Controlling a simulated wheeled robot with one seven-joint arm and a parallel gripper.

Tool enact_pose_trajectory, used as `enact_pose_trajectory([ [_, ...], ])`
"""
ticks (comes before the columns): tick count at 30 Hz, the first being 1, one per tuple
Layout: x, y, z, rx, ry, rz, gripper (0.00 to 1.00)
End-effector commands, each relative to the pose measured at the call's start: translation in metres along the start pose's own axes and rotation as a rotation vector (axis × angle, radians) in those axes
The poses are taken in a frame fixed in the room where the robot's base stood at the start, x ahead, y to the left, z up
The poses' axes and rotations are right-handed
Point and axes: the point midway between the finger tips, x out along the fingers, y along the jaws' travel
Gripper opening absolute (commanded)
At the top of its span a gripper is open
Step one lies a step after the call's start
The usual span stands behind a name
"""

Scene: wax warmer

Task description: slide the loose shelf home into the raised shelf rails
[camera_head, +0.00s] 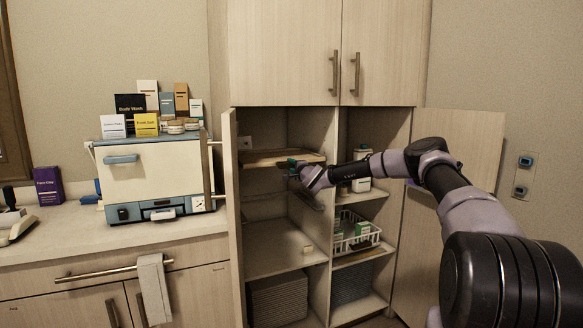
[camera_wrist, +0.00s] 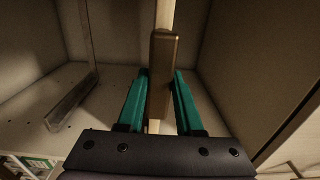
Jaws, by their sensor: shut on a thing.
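The loose shelf (camera_head: 270,157) is a light wooden board in the upper part of the open cabinet's left bay. It looks about level. My gripper (camera_head: 296,166) is at its front edge, toward the right. In the wrist view the green fingers of my gripper (camera_wrist: 161,95) are shut on a brown block-like pull (camera_wrist: 162,70) on the shelf's front edge. The board (camera_wrist: 164,14) shows edge-on behind the pull. A grey rail (camera_wrist: 72,104) on the bay's wall is apart from the board; a rail also shows below the shelf (camera_head: 306,199). Whether the board sits in any rail is hidden.
A divider separates the right bay, with a white basket (camera_head: 357,238). Open doors (camera_head: 232,215) flank the cabinet. A white warmer (camera_head: 155,175) stands on the left counter.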

Motion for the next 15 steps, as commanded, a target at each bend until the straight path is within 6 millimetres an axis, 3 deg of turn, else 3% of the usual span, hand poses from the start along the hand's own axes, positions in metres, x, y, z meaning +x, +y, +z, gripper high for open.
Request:
enact_pose_trajectory([
  [15,0.0071,-0.0024,-0.0007,-0.001,0.003,-0.005,0.0],
])
